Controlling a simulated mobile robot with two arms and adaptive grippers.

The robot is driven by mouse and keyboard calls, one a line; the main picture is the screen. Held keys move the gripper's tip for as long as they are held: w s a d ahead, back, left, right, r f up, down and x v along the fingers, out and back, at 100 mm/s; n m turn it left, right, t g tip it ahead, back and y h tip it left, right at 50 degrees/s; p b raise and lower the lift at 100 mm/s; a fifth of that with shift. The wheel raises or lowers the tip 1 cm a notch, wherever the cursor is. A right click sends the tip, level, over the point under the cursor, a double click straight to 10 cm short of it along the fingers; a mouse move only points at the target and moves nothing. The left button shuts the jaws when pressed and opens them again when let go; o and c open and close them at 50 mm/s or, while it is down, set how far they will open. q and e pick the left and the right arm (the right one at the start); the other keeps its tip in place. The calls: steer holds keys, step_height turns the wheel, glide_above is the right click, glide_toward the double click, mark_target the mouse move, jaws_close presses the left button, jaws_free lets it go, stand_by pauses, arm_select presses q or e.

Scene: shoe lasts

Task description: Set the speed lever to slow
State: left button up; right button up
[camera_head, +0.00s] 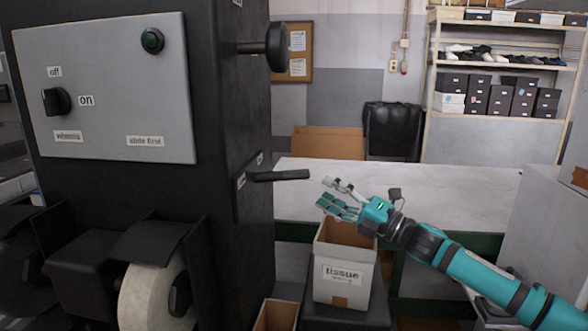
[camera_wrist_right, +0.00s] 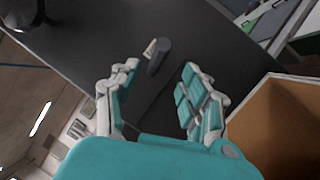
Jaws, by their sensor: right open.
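The speed lever (camera_head: 280,175) is a dark bar that sticks out roughly level from the side of the black machine. Two small labels, an upper one (camera_head: 259,159) and a lower one (camera_head: 241,181), sit by its base, too small to read. My right gripper (camera_head: 327,193) is open and empty, just right of the lever's free end and slightly lower in the picture. In the right wrist view the lever's end (camera_wrist_right: 158,57) shows ahead, between the open fingers (camera_wrist_right: 160,72), with no visible contact. My left gripper is not in view.
The machine's grey panel (camera_head: 110,115) carries a black knob, a green button and labels. A round black knob (camera_head: 278,47) juts out above the lever. A pale table (camera_head: 440,190) lies behind.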

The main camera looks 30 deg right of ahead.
mark_target(301, 178)
steer(key=p+x, duration=0.4)
steer(key=x, duration=0.5)
steer(key=shift+r+p, duration=0.15)
steer(key=shift+p, duration=0.25)
steer(key=shift+w+a, duration=0.35)
steer(key=shift+w, duration=0.05)
jaws_close()
